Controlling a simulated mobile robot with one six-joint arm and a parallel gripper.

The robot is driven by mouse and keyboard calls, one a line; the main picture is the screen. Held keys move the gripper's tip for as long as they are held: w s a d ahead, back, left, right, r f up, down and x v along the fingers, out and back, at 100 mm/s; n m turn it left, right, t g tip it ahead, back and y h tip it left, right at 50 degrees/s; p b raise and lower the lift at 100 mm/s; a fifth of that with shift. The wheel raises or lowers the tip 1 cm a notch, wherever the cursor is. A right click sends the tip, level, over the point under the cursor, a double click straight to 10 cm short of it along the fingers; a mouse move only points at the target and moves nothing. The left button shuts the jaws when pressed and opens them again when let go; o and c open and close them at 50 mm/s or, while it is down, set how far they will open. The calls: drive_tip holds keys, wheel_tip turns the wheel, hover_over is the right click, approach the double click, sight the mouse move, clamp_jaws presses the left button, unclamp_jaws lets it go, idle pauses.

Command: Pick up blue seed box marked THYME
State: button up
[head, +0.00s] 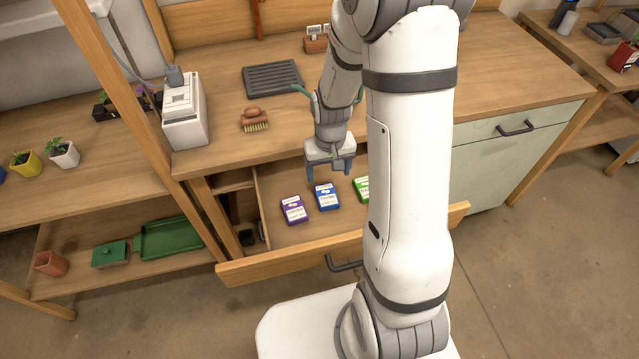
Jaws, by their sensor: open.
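The blue seed box (327,199) lies flat in the open wooden drawer, between a purple seed box (293,211) on its left and a green seed box (361,187) on its right. Its white label shows, but the print is too small to read. My gripper (330,176) points down over the drawer, just behind and above the blue box in the picture. Its jaws are open, with nothing between them. My own arm hides part of the green box and the right side of the drawer.
The drawer front (290,261) with a dark handle stands pulled out. On the counter are a scrub brush (254,120), a grey ribbed tray (272,79) and a white device (184,112). A wooden post (130,100) rises at the left. Shelves with potted plants stand further left.

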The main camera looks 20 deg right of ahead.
sight(326, 194)
wheel_tip(326, 194, down, 3)
drive_tip(key=shift+w+f, duration=0.1)
drive_tip(key=shift+f, duration=0.1)
drive_tip(key=shift+a+f+p, duration=0.2)
drive_tip(key=shift+f+p, duration=0.15)
drive_tip(key=shift+f, duration=2.4)
drive_tip(key=shift+c, duration=0.5)
drive_tip(key=c, duration=0.9)
drive_tip(key=shift+r, duration=0.15)
drive_tip(key=shift+c, duration=0.2)
